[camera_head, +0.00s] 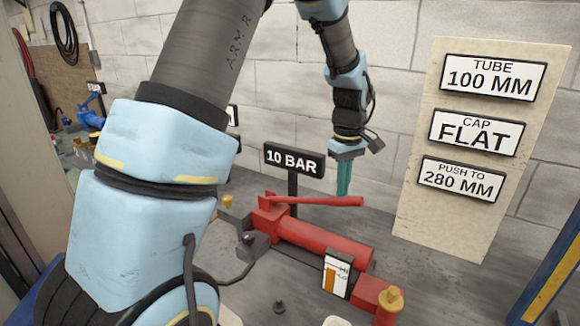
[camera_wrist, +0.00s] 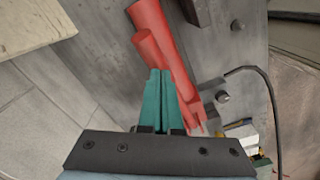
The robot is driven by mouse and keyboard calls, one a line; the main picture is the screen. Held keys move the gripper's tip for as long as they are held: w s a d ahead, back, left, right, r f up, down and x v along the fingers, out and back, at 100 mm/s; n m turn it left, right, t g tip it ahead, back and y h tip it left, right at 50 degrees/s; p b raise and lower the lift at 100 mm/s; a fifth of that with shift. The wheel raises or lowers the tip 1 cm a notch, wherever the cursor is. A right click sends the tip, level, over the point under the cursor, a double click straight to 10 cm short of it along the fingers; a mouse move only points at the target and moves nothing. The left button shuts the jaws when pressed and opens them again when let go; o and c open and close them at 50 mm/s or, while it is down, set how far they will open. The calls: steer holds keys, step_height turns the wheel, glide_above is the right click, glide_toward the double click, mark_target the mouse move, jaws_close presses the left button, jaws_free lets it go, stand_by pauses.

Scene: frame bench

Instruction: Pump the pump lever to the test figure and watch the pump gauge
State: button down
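The red pump (camera_head: 325,245) lies on the grey bench, and its red lever (camera_head: 318,201) runs almost level above the body. My gripper (camera_head: 344,193) points down at the lever's right end, with its teal fingers together. In the wrist view the fingers (camera_wrist: 159,72) cross in front of the lever (camera_wrist: 143,40). I cannot tell whether the tips touch it. The pump gauge (camera_head: 337,277) is a white panel with an orange bar in its lower part and a mark reading HI near the top. A sign (camera_head: 294,160) behind the pump reads 10 BAR.
A board (camera_head: 480,215) at right carries plates reading TUBE 100 MM, CAP FLAT and PUSH TO 280 MM. A blue and yellow post (camera_head: 556,270) stands at far right. A dark hose (camera_head: 236,275) runs from the pump's left. A blue vise-like tool (camera_head: 90,117) is at far left.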

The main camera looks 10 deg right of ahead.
step_height(320, 180, down, 8)
steer(key=b, duration=0.4)
step_height(320, 180, up, 8)
steer(key=p, duration=0.6)
steer(key=shift+r, duration=0.25)
steer(key=shift+f, duration=0.1)
stand_by(0.4)
step_height(320, 180, down, 9)
steer(key=b, duration=0.4)
steer(key=shift+r+b, duration=0.2)
steer(key=shift+b, duration=0.2)
step_height(320, 180, up, 9)
steer(key=p, duration=0.7)
steer(key=shift+f, duration=0.2)
